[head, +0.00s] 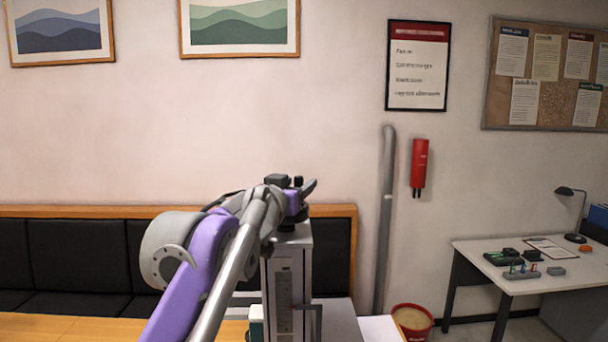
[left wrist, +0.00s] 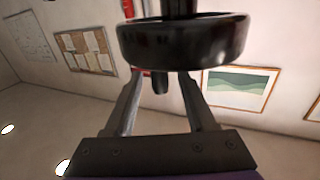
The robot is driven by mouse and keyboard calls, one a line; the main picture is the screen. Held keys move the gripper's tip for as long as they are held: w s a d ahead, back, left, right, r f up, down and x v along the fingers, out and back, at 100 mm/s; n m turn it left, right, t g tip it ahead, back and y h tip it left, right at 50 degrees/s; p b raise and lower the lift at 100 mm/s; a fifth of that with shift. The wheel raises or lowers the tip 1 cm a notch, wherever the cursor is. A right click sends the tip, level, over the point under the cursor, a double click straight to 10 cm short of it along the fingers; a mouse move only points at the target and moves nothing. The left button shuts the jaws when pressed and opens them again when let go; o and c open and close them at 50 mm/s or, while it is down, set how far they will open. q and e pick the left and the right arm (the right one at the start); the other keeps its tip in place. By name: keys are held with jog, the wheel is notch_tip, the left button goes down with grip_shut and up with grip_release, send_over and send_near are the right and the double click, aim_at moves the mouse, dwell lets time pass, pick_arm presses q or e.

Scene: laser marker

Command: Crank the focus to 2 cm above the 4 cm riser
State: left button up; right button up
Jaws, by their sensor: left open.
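The laser marker's grey column (head: 308,262) stands in front of me, with a pale vertical scale strip (head: 284,300) on its near face. Its scale reading is too small to make out. A black crank wheel (left wrist: 185,42) fills the top of the left wrist view, with a short dark handle (left wrist: 160,84) hanging from it. My left gripper (left wrist: 160,76) is open, its fingers either side of that handle; I cannot tell if they touch it. In the head view my left gripper (head: 303,192) is at the column's top. The riser is not identifiable. My right gripper is not in view.
A black padded bench (head: 80,255) runs along the wall behind. A red bin (head: 412,322) stands on the floor right of the column. A white desk (head: 515,277) with small items and a lamp is at the right.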

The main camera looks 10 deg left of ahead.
pick_arm(q)
jog(key=shift+w+d+p, duration=0.2)
jog(key=shift+w+p, duration=0.15)
jog(key=shift+w, duration=1.7)
grip_shut()
